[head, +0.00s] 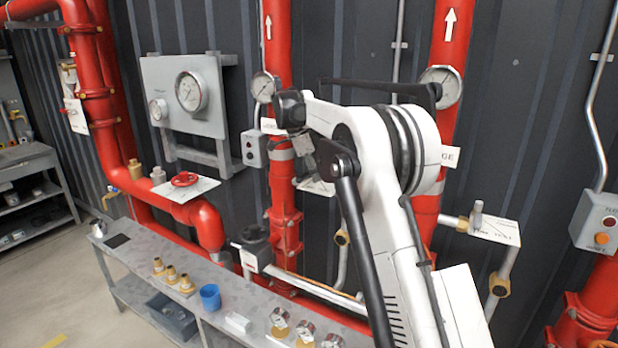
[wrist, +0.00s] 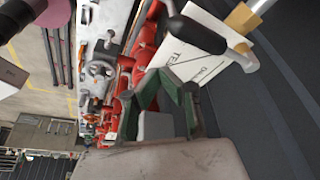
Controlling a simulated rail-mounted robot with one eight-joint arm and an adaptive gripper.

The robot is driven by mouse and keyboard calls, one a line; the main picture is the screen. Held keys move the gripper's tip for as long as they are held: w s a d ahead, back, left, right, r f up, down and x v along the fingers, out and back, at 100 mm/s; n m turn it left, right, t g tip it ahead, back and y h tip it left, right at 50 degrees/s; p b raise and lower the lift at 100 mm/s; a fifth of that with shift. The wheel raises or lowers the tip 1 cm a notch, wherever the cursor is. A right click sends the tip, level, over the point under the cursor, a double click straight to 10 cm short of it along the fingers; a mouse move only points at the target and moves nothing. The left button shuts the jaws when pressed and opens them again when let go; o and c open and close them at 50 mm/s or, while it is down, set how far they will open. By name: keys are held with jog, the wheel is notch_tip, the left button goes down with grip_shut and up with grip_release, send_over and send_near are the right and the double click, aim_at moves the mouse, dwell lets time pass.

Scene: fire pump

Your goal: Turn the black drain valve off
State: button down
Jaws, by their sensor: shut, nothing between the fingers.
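In the wrist view a thick black lever handle (wrist: 190,32) crosses the top, joined to a silver stem (wrist: 244,57) and a brass fitting (wrist: 240,18). A white label plate (wrist: 206,62) with lettering, apparently including "TEST", lies behind it. My gripper (wrist: 162,78) is shut and empty, its green-grey fingers just below the handle in the picture. I cannot tell whether they touch it. In the head view my white arm covers the middle, and the black handle and my fingertips cannot be made out there. A white plate (head: 318,187) shows partly beside the arm.
Tall red pipes (head: 282,195) stand close around the arm. A grey-handled valve (head: 478,214) with a label is at the right. A red handwheel (head: 185,179) and a gauge panel (head: 187,95) are at the left. A bench (head: 150,235) with brass fittings and a blue cup (head: 210,296) runs along the front.

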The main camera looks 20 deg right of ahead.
jog(key=w+d+v, duration=0.1)
jog(key=v, duration=0.8)
jog(key=shift+w+r, duration=0.45)
jog(key=shift+r, duration=0.05)
jog(key=s+a+r+n+t+y+b, duration=0.1)
jog(key=s+a+n+t+b, duration=0.15)
jog(key=s+n, duration=0.65)
jog(key=s+a+r+n+t+y+b, duration=0.1)
jog(key=s+a+n+t, duration=0.15)
jog(key=s, duration=1.25)
jog(key=s+a+f+n+t+y+b, duration=0.1)
jog(key=s+f+n, duration=0.3)
jog(key=s+f, duration=0.6)
jog(key=s+a+f+n+t+y+b, duration=0.1)
jog(key=s+f+n, duration=0.4)
jog(key=s+f, duration=0.6)
jog(key=s+a+t, duration=0.1)
jog(key=s+a, duration=0.1)
jog(key=s, duration=0.2)
jog(key=shift+s+a+b, duration=0.25)
jog(key=shift+s+b, duration=0.05)
jog(key=shift+s, duration=0.05)
